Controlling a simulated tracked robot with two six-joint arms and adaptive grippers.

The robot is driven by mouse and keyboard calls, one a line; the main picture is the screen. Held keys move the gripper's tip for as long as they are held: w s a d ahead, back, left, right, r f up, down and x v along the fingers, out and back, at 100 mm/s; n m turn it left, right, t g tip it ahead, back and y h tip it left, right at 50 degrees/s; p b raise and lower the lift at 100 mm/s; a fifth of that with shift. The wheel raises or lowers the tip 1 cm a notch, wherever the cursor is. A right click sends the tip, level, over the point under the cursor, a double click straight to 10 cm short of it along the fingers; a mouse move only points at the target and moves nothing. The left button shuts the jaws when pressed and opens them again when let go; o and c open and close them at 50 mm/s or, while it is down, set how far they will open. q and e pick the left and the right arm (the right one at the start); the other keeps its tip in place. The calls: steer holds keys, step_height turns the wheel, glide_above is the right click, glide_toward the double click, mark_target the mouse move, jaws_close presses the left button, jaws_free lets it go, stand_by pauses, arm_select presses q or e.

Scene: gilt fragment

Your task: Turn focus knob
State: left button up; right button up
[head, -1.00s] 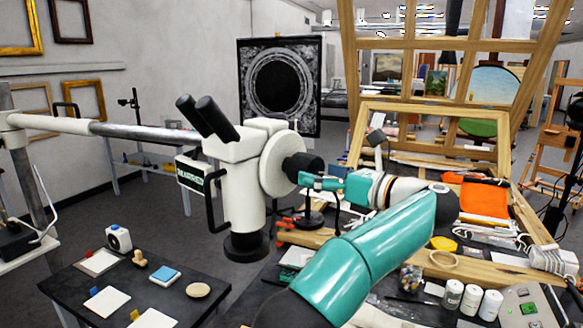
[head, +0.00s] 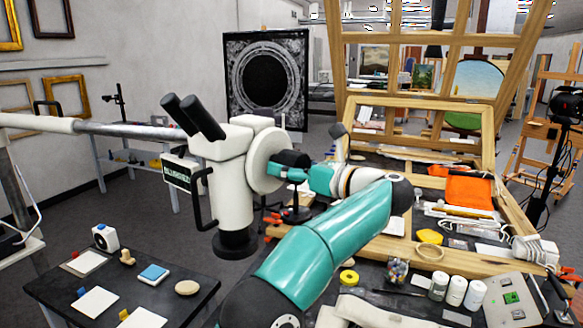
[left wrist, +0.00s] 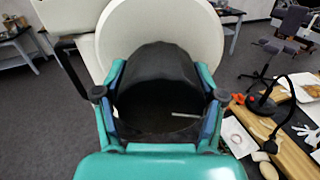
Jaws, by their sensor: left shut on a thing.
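The microscope (head: 228,170) is a white body with two black eyepieces, hung on a horizontal grey arm. Its black focus knob (head: 291,157) sticks out from a round white disc (head: 265,160) on its right side. The knob fills the middle of the left wrist view (left wrist: 158,75), with a small pale mark on its end face. My left gripper (head: 290,174), teal, has one finger on each side of the knob and is shut on it. Both fingers show in the left wrist view (left wrist: 160,98). My right gripper is not in view.
A black side table (head: 205,300) with cards, a blue block and small wooden pieces stands at lower left. The workbench at right holds a wooden frame (head: 486,140), an orange cloth (head: 468,191), white jars (head: 456,291) and tools. A black handle hangs on the microscope's left.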

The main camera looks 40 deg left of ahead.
arm_select(q)
steer(key=shift+d, duration=0.3)
steer(key=shift+c, duration=0.4)
steer(key=shift+a, duration=0.25)
steer(key=shift+m, duration=0.9)
steer(key=shift+r+m, duration=0.1)
steer(key=shift+m, duration=1.8)
